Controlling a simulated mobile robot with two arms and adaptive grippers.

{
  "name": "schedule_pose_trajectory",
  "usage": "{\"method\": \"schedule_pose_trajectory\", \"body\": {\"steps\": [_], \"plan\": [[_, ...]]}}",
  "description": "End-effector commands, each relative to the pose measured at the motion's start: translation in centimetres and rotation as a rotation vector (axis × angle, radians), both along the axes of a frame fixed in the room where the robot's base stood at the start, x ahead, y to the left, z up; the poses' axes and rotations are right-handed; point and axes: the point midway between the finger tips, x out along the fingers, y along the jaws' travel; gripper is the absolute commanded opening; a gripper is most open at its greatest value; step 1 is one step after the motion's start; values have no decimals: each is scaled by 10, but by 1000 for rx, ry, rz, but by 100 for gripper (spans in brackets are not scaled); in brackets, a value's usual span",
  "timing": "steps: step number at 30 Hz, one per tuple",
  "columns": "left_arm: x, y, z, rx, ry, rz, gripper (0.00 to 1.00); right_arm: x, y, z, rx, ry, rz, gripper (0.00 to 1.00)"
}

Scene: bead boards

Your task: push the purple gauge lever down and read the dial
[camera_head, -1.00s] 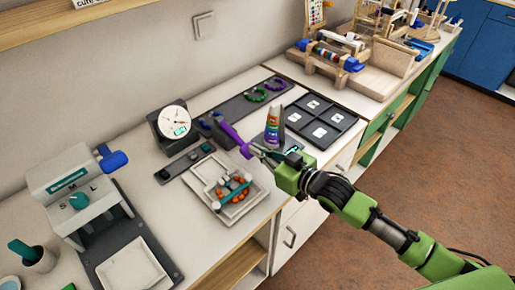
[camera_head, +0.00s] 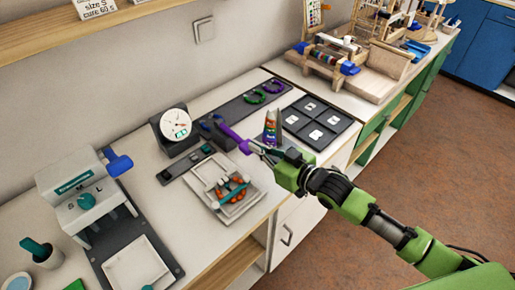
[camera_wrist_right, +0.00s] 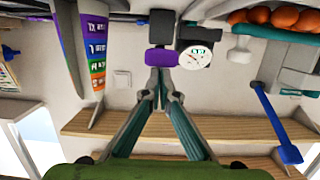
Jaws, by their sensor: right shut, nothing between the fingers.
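The gauge's round white dial (camera_head: 175,124) stands in a dark housing at the back of the counter; it also shows in the right wrist view (camera_wrist_right: 197,57), with a reddish needle too small to read. The purple lever (camera_head: 230,135) slopes from the dark base beside the dial down toward the front right. Its thick end shows in the right wrist view (camera_wrist_right: 160,60). My right gripper (camera_head: 258,148) is shut and empty, its tips at the lever's end (camera_wrist_right: 160,77). I cannot tell whether they touch it. My left gripper is not in view.
A light tray (camera_head: 219,214) with orange beads lies in front of the lever. A striped cone (camera_head: 271,128) stands close behind my right gripper. A dark compartment tray (camera_head: 347,123) is to the right. A press with a blue handle (camera_head: 118,162) stands at left.

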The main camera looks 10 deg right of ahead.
Motion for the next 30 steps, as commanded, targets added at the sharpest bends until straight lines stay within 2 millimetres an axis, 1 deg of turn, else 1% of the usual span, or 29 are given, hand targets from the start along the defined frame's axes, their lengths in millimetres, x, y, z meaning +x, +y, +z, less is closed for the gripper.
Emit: {"method": "schedule_pose_trajectory", "body": {"steps": [1,2,3,7,12,15,19,30], "plan": [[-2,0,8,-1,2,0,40,-5,-4,3,-5,11,-1,0],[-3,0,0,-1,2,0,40,-13,-9,-4,-6,12,-2,0],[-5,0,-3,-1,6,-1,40,-22,-15,-5,-6,11,0,0],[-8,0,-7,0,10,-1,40,-45,-30,-2,-4,4,0,0],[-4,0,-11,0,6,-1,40,-67,-45,1,-1,-1,0,0],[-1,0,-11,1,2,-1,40,-75,-50,2,0,-2,-1,0],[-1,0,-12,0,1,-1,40,-81,-54,4,0,-5,-1,0],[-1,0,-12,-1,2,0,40,-82,-55,6,2,-7,0,0]]}}
